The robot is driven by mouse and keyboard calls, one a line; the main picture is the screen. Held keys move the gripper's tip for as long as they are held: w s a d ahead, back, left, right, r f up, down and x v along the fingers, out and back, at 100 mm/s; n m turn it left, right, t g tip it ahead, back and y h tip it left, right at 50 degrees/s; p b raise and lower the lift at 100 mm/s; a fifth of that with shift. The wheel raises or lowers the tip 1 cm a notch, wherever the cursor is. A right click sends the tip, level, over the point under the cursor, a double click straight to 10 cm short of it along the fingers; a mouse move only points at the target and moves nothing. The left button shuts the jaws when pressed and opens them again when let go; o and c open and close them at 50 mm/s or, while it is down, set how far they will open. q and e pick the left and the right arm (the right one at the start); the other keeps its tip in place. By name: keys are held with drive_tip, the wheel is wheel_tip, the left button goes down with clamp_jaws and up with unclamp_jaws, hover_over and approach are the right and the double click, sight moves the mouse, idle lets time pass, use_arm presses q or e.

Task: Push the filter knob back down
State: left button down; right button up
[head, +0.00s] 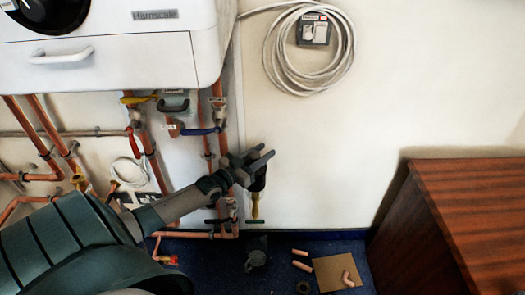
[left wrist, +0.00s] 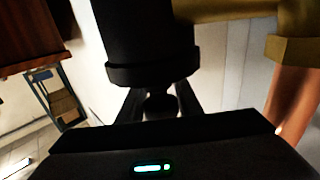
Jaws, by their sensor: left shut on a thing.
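My left gripper (head: 252,163) is at the pipes below the white boiler, right of the copper risers. In the left wrist view its two dark fingers (left wrist: 160,100) are closed around a small dark round knob (left wrist: 160,104), which looks like the filter knob. The knob sits at the end of a black cylindrical filter body (left wrist: 150,45). In the head view the gripper partly covers the black filter body (head: 259,181), and the knob cannot be made out there. My right gripper is in neither view.
The white boiler (head: 110,45) hangs above, with copper pipes (head: 218,110) and a blue valve lever (head: 200,131) close by. A wooden cabinet (head: 465,215) stands at the right. Copper offcuts and a cardboard piece (head: 328,274) lie on the blue floor. The wall right of the gripper is clear.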

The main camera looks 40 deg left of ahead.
use_arm(q)
drive_tip(key=shift+f, duration=0.6)
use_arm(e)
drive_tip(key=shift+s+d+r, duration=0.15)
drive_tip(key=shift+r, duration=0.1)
use_arm(q)
drive_tip(key=shift+s, duration=0.1)
drive_tip(key=c, duration=1.3)
unclamp_jaws()
drive_tip(key=shift+f, duration=0.1)
drive_tip(key=shift+o, duration=0.2)
drive_tip(key=s+a, duration=0.1)
drive_tip(key=s, duration=1.6)
drive_tip(key=shift+a, duration=0.25)
drive_tip(key=shift+s, duration=0.1)
